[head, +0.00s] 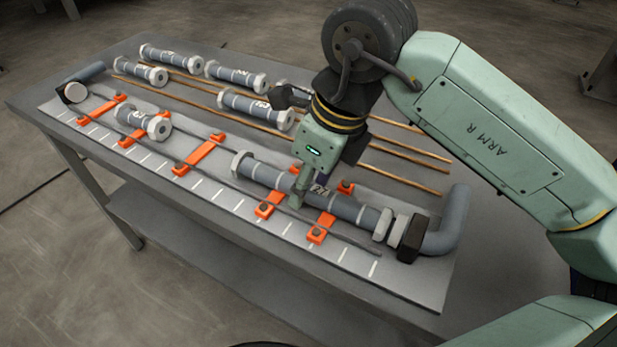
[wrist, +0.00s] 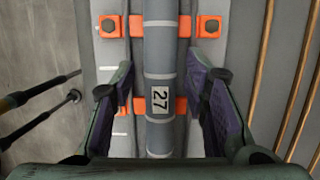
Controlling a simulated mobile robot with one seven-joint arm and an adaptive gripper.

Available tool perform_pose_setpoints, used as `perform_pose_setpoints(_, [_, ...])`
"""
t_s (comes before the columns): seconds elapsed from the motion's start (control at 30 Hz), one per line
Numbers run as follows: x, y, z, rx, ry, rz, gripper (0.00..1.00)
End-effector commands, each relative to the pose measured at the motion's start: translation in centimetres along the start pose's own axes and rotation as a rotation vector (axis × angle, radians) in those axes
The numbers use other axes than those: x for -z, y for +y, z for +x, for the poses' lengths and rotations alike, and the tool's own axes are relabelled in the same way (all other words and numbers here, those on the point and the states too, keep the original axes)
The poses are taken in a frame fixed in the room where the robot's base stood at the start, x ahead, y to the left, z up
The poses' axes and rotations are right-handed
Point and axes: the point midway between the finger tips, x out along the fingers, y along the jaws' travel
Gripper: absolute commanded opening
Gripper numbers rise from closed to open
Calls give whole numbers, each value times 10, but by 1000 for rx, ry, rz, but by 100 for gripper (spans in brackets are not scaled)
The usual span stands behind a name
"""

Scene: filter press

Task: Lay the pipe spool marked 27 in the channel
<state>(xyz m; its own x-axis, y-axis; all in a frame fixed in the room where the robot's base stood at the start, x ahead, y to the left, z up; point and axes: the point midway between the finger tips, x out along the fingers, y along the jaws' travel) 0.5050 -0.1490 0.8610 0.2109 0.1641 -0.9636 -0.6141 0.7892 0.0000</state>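The pipe spool marked 27 (head: 350,208) is a grey-blue tube with pale bands and pale end flanges. It lies along the channel (head: 225,178), over the orange cross brackets (head: 268,204). Its right end is close to the flange of an elbow pipe (head: 452,222); I cannot tell if they touch. My gripper (head: 311,192) is lowered over the spool, with a finger on each side. In the wrist view the spool (wrist: 160,45) shows its label between the fingers, with gaps on both sides. The gripper is open. Its near finger hides part of the spool in the head view.
Another short spool (head: 144,122) lies toward the channel's left, near an end fitting (head: 76,90). Several labelled spools, including one near my wrist (head: 256,109), lie at the back among copper-coloured rods (head: 410,160). A black block (head: 411,240) stands at the elbow's flange.

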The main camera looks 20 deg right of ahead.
Motion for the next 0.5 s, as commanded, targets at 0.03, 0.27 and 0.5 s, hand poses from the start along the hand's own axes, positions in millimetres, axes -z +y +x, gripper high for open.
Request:
perform_pose_setpoints(0.03, [0, 0, 0, 0, 0, 0, 47])
perform_pose_setpoints(0.27, [0, 0, 0, 0, 0, 0, 48])
perform_pose_setpoints(0.5, [0, 0, -13, 1, 0, 1, 48])
